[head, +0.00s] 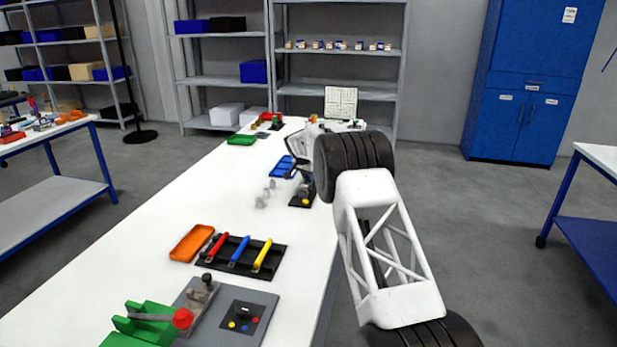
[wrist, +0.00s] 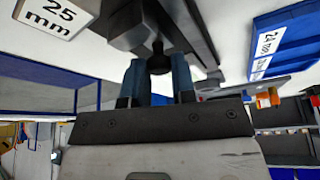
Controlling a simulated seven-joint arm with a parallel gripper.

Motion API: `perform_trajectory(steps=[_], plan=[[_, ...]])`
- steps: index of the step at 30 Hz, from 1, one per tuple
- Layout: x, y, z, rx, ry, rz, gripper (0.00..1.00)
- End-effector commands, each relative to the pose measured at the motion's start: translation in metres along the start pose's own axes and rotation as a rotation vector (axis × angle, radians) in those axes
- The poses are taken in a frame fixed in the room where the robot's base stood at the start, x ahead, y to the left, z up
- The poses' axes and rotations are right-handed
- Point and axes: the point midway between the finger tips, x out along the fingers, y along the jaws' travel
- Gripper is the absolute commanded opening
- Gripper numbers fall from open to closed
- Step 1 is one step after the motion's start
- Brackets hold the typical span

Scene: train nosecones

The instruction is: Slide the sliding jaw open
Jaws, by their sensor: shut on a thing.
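In the wrist view, my gripper (wrist: 158,76) has its two blue fingertips closed around a dark round knob (wrist: 158,57). The knob joins a dark grey block, seemingly the sliding jaw (wrist: 124,32), beside a long dark bar (wrist: 190,28). In the head view, a small dark fixture (head: 301,200) stands near the table's right edge, just below my wrist. My arm hides part of it, and the fingertips are hard to make out there. How far the jaw stands open cannot be told.
A "25 mm" label (wrist: 57,12) is at upper left there. Small grey pieces (head: 265,195) stand nearby. Coloured-handled tools (head: 240,254) and an orange tray (head: 191,243) lie nearer on the white table (head: 150,262).

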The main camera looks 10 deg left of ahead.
Motion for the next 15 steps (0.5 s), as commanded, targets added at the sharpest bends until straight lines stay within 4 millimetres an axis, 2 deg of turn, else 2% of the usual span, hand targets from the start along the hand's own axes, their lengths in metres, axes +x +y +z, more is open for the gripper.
perform_trajectory(steps=[1, 2, 6, 15], plan=[[-0.0011, -0.001, -0.0019, 0.001, 0.004, -0.005, 0.0], [-0.0011, -0.001, -0.0019, 0.001, 0.004, -0.005, 0.28], [-0.0011, -0.001, -0.0015, 0.001, 0.004, -0.004, 0.49], [-0.0013, -0.0008, -0.001, 0.0, 0.003, -0.003, 0.5]])
